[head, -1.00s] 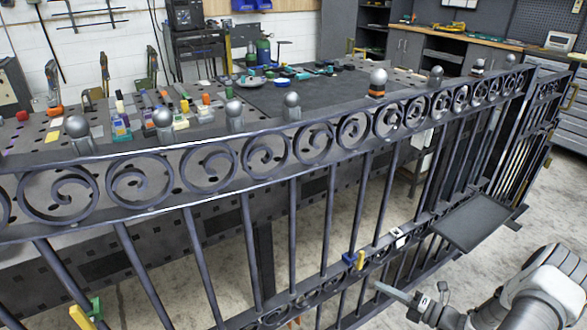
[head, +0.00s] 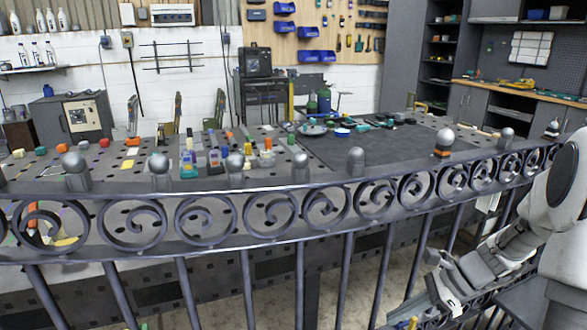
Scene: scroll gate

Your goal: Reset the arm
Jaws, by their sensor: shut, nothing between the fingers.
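My arm (head: 510,245) comes in from the right edge, in front of the scroll gate (head: 270,215). My gripper (head: 413,304) points down and left, low at the right of the picture. Its fingers look shut with nothing between them. It overlaps the gate bars in view; I cannot tell whether it touches them. A yellow piece (head: 411,323) shows just below the fingers at the bottom edge, partly cut off.
Round metal knobs (head: 443,138) stand along the gate's top rail. Behind it is a perforated workbench (head: 120,205) with several coloured clamps and tools and a dark mat (head: 400,145). A flat dark shelf (head: 520,300) lies at the lower right, beneath the arm.

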